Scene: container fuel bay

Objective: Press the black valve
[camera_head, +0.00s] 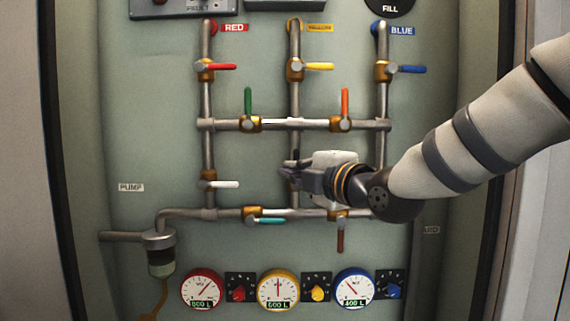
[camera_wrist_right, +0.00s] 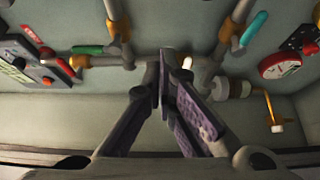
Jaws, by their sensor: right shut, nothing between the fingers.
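My right gripper (camera_head: 284,172) reaches in from the right, in front of the middle vertical pipe of the valve panel. Its fingers are shut and empty, and they also show in the right wrist view (camera_wrist_right: 165,72). A small black piece (camera_head: 295,155) shows just above the fingers at the middle pipe. It may be the black valve's handle, but I cannot tell it surely from the finger. The gripper hides the rest of that spot, and I cannot tell whether it touches. The black valve is not clearly seen in the wrist view. My left gripper is not in view.
Close by are a white handle (camera_head: 222,184), a teal handle (camera_head: 268,220), a green handle (camera_head: 248,100), an orange handle (camera_head: 345,101) and a brown handle (camera_head: 340,241). Red, yellow and blue gauges line the bottom.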

